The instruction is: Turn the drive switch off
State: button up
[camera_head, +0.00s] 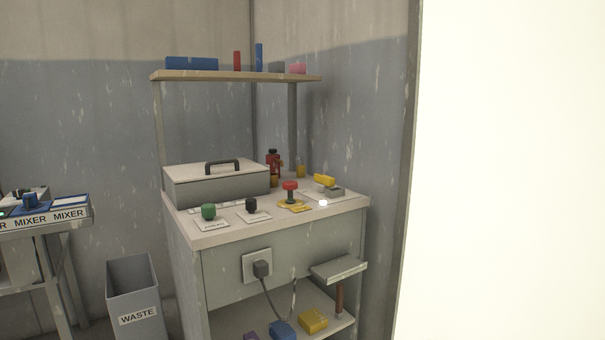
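Several controls stand on top of a grey cabinet (285,242). A green knob (208,211) is on a labelled plate at the front left. A black knob (251,205) is on a plate to its right. A red mushroom button (290,186) stands on a yellow base. A yellow handle (324,180) sits over a small grey block at the right, with a bright white spot (323,202) in front of it. The labels are too small to read, so I cannot tell which control is the drive switch or how it is set. My gripper is not in view.
A lidded grey box (217,185) and small bottles (273,160) stand behind the controls. A black plug (261,269) sits in a front socket. A waste bin (134,292) and mixer bench (45,219) stand left. A bright white surface (510,170) fills the right.

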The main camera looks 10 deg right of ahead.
aim_at(325, 183)
jog(key=u, duration=0.15)
jog(key=i, duration=1.3)
jog(key=z, duration=0.6)
